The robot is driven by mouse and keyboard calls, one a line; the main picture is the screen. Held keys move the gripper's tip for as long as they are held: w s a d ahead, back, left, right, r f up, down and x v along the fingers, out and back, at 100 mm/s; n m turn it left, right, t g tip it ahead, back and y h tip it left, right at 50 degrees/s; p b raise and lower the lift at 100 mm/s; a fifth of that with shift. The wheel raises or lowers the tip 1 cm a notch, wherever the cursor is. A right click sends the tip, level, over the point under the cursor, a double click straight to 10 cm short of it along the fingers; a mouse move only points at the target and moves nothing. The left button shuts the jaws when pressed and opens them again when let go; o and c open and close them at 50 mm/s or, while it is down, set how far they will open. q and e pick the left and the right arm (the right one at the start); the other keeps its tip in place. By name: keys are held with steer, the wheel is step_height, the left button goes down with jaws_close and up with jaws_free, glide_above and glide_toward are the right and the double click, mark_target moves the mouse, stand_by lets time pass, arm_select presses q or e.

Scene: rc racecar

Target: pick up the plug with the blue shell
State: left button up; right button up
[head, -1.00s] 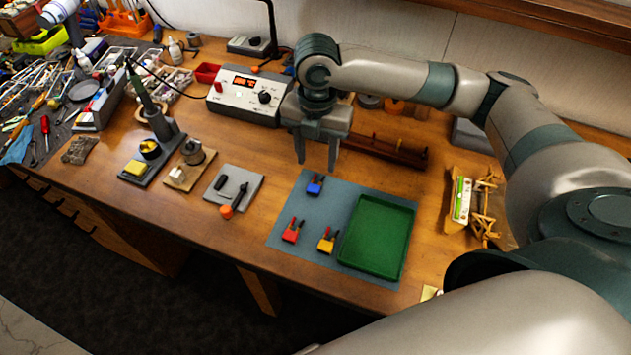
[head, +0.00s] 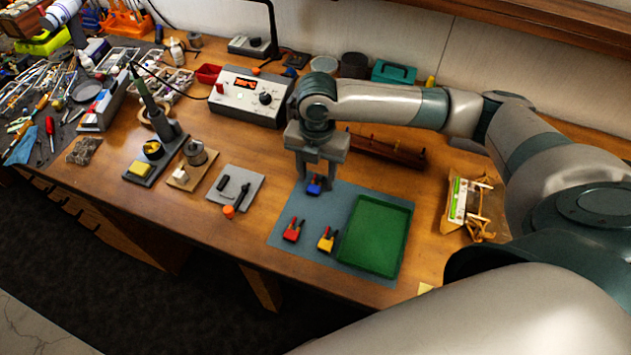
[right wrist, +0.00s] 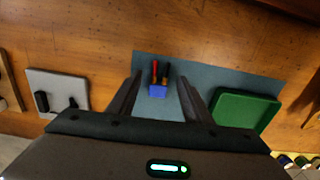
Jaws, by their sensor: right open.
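The plug with the blue shell (head: 314,186) lies on the blue-grey mat (head: 285,240), near its back left corner. In the right wrist view the blue plug (right wrist: 158,90) shows between my fingers, with red and black leads pointing up the picture. My right gripper (head: 316,184) is open around or just above it; I cannot tell the exact height. It also shows in the right wrist view (right wrist: 160,90), with clear gaps on both sides of the plug. A red plug (head: 292,233) and a yellow plug (head: 326,242) lie nearer the front. My left gripper is not in view.
A green tray (head: 375,237) sits on the mat's right side. A grey pad (head: 235,188) with dark parts is left of the mat. A soldering station (head: 248,97) and a dark rack (head: 385,150) stand behind.

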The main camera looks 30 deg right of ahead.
mark_target(316, 182)
steer(key=shift+f, duration=0.35)
steer(key=shift+c, duration=0.6)
steer(key=c, duration=1)
steer(key=shift+r, duration=0.2)
steer(key=shift+w+r+b, duration=0.1)
steer(key=shift+r+b, duration=0.35)
steer(key=shift+r, duration=0.2)
step_height(316, 182, up, 2)
steer(key=shift+r+b, duration=0.25)
steer(key=shift+b, duration=0.35)
steer(key=s+r, duration=0.2)
steer(key=s, duration=0.2)
steer(key=s+d+r+b, duration=0.1)
steer(key=s+r, duration=0.1)
steer(key=s, duration=0.1)
steer(key=s+d+r+b, duration=0.1)
steer(key=s+r, duration=0.2)
steer(key=s, duration=0.1)
steer(key=shift+s, duration=0.3)
